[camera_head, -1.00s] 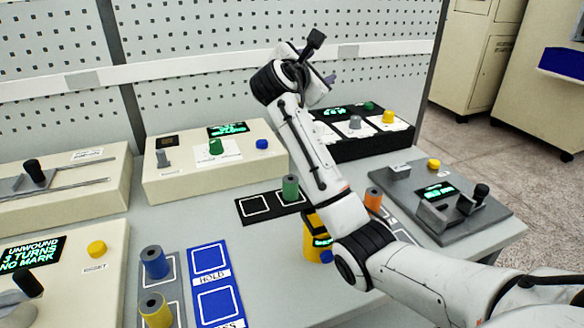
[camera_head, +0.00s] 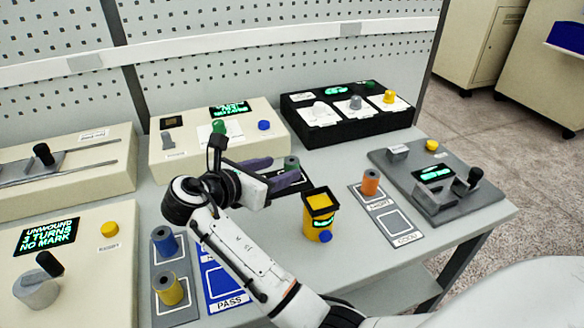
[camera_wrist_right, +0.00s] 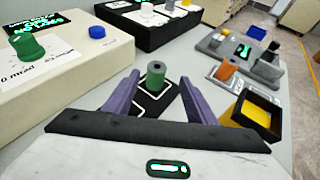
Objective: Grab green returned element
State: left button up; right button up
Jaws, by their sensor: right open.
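A green cylindrical element (camera_head: 291,165) stands upright on the black marked mat (camera_head: 262,176) in the middle of the table. My right gripper (camera_head: 284,170) is open, with its purple fingers pointing toward the green element. In the right wrist view the green element (camera_wrist_right: 155,76) appears between the two spread fingers (camera_wrist_right: 158,84), with gaps on both sides. Whether the fingertips reach around it is unclear. In the head view the gripper partly hides the mat and the element's lower part. My left gripper is not in view.
A yellow container (camera_head: 319,222) stands just right of the gripper. An orange cylinder (camera_head: 370,183) is on a grey mat. Blue (camera_head: 165,241) and yellow (camera_head: 168,288) cylinders stand at front left. A beige box (camera_head: 185,165) and a black box (camera_head: 345,145) stand behind.

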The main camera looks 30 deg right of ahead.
aim_at(290, 162)
jog(key=x, duration=0.5)
jog(key=shift+w+d+r, duration=0.1)
jog(key=shift+w+d, duration=0.05)
jog(key=shift+w, duration=0.2)
jog(key=c, duration=1.1)
jog(key=shift+r, duration=0.1)
jog(key=shift+c, duration=0.2)
